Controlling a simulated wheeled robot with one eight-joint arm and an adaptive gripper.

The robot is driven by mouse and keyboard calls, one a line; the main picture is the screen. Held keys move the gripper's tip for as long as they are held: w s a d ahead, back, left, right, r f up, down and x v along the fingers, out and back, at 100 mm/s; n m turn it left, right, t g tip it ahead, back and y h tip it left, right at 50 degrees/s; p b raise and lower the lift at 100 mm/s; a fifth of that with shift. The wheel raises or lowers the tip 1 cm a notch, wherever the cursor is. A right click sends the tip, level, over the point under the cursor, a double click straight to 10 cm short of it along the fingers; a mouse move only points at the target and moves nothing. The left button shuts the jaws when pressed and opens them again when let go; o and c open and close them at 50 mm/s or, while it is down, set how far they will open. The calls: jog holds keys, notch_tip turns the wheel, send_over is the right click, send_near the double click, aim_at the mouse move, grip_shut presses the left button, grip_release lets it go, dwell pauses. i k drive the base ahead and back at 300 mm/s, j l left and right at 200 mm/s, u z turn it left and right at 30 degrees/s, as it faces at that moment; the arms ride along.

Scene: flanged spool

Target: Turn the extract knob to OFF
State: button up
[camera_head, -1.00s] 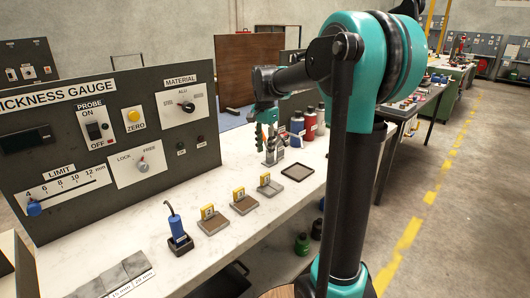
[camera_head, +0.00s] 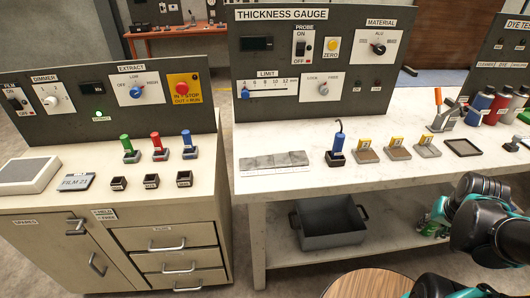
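The extract knob (camera_head: 136,91) is a small round blue knob on a white plate marked OFF, LOW and HIGH, under the EXTRACT label on the left panel. It is too small to read its pointer surely. A green lamp (camera_head: 97,114) glows below and left of it. My gripper (camera_head: 436,222) is teal and low at the right, in front of the thickness gauge bench, far from the knob. Its fingers are small and partly hidden by my arm, and I see nothing held in it.
A red emergency stop on a yellow plate (camera_head: 182,90) is right of the knob. Green, red and blue-handled tools (camera_head: 157,142) stand on the cabinet top below the panel.

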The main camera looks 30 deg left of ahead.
aim_at(135, 93)
jog(key=k+j+u, duration=0.1)
jog(key=j, duration=0.45)
jog(key=k+j, duration=0.3)
jog(key=j, duration=0.25)
jog(key=k+j+u, duration=0.15)
jog(key=j, duration=0.4)
jog(key=k+j+u, duration=0.1)
jog(key=k+j, duration=0.15)
jog(key=j, duration=0.3)
jog(key=k+j+u, duration=0.1)
jog(key=j, duration=0.45)
jog(key=k+j, duration=0.15)
jog(key=j, duration=0.45)
jog(key=k+j+u, duration=0.15)
jog(key=j, duration=0.45)
jog(key=j+u, duration=0.1)
jog(key=j, duration=0.5)
jog(key=k, duration=0.05)
